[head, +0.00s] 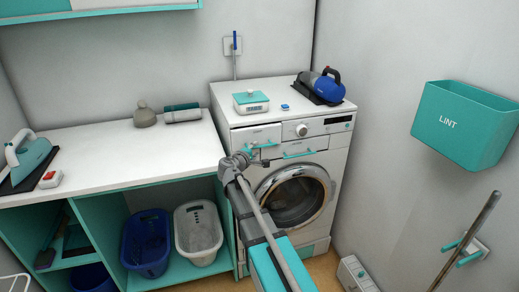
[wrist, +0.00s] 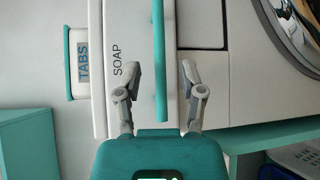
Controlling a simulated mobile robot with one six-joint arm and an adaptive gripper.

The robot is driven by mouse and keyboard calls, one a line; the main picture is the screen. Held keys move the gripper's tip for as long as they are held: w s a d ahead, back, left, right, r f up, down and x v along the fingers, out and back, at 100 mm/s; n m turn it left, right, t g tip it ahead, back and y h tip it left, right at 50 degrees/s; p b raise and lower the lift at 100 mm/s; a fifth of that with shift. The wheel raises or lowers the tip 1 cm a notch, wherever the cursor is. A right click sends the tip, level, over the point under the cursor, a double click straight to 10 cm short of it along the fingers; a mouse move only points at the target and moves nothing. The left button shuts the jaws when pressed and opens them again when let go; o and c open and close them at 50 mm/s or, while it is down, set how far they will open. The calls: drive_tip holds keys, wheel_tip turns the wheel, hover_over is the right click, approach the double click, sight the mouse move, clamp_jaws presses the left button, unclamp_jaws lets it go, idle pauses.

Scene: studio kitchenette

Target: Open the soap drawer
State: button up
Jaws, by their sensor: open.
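The soap drawer (head: 255,134) is at the upper left of the washing machine's front. In the wrist view its white front (wrist: 118,105) carries the word SOAP and appears turned sideways. Its teal bar handle (wrist: 160,30) runs between the two fingers of my gripper (wrist: 160,68). My gripper is open, one finger on each side of the handle, with a gap showing on both sides. In the head view my gripper (head: 257,159) is at the drawer front, partly covering it. I cannot tell whether the drawer stands slightly out.
The washing machine (head: 338,146) has a round door below and a second teal handle (head: 299,154) to the right. On top are a teal-and-white TABS box (head: 251,103) and a blue appliance (head: 328,88). A white counter (head: 110,155) adjoins at left.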

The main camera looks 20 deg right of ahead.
sight(259, 147)
drive_tip(key=shift+x, duration=1.8)
clamp_jaws()
